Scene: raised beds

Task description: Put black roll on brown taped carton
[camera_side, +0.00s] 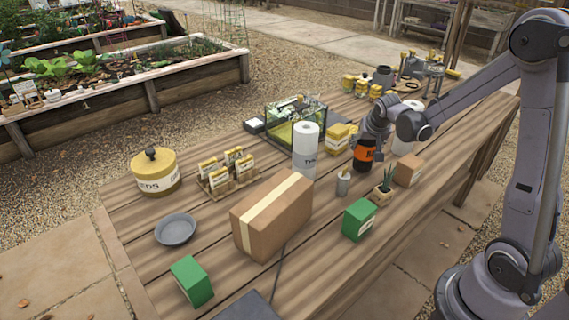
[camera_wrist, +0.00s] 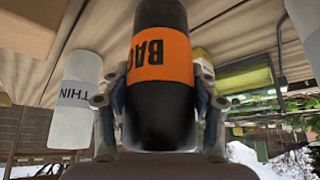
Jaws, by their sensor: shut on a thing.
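The black roll (camera_side: 364,154) has an orange label and stands upright at the middle right of the table in the side view. My gripper (camera_side: 373,136) is shut around it from behind. In the wrist view the black roll (camera_wrist: 160,118) fills the middle, with a finger of my gripper (camera_wrist: 160,85) on each side. I cannot tell whether its base touches the table. The brown taped carton (camera_side: 272,213) lies in front and to the left of it, with a pale tape strip along its clear top.
A tall white roll (camera_side: 305,150) stands just behind the carton. Another white roll (camera_side: 408,143) stands beside my gripper. A grey cup (camera_side: 343,184), a potted plant (camera_side: 383,188) and a green box (camera_side: 359,219) stand near the carton's right side. A glass tank (camera_side: 295,120) is farther back.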

